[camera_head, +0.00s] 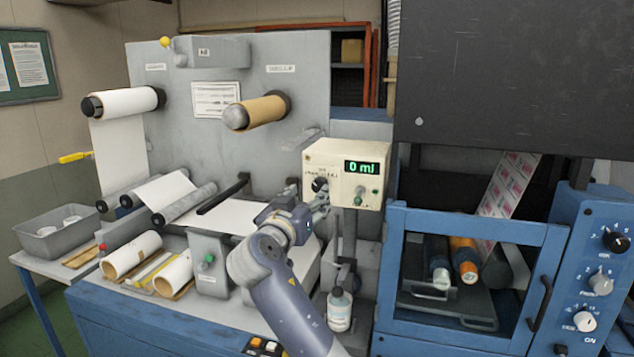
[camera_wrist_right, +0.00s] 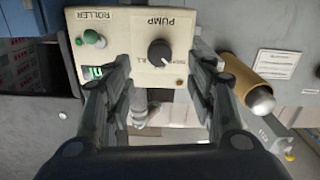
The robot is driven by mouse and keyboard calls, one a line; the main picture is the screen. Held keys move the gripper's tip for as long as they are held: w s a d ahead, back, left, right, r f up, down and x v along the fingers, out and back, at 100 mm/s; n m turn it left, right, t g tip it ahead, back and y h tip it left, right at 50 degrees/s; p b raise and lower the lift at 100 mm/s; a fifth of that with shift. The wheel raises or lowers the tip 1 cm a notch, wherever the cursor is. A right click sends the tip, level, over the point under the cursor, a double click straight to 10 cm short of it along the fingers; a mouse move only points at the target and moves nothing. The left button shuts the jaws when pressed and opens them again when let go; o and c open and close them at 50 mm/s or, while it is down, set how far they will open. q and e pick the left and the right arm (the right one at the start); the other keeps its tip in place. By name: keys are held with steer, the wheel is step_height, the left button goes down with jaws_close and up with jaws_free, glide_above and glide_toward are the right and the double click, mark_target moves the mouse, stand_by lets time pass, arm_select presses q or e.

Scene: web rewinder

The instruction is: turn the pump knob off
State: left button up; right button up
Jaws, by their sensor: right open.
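The pump knob is a round black knob with a pale pointer line, on the front of a cream control box (camera_head: 343,158). In the right wrist view the pump knob (camera_wrist_right: 160,52) sits under an upside-down PUMP label. In the head view the knob (camera_head: 319,184) is partly hidden by my gripper. My right gripper (camera_head: 318,200) is open in front of the box. In the wrist view its fingers (camera_wrist_right: 162,82) stand on either side of the knob's line, apart from it and with nothing between them. My left gripper is not in view.
A green ROLLER knob (camera_wrist_right: 93,38) sits on the same box, beside a green display (camera_head: 362,168) reading 0 mJ. A bottle (camera_head: 339,309) stands below. A brown roll (camera_head: 257,113) sticks out at the upper left, and a blue framed guard (camera_head: 470,280) stands at the right.

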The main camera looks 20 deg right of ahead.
mark_target(318, 187)
steer(key=p+x, duration=0.2)
steer(key=x, duration=0.4)
steer(key=shift+r, duration=0.2)
steer(key=shift+w+d+f+p, duration=0.15)
steer(key=shift+w+d+p, duration=0.3)
steer(key=shift+w, duration=0.1)
steer(key=c, duration=1.1)
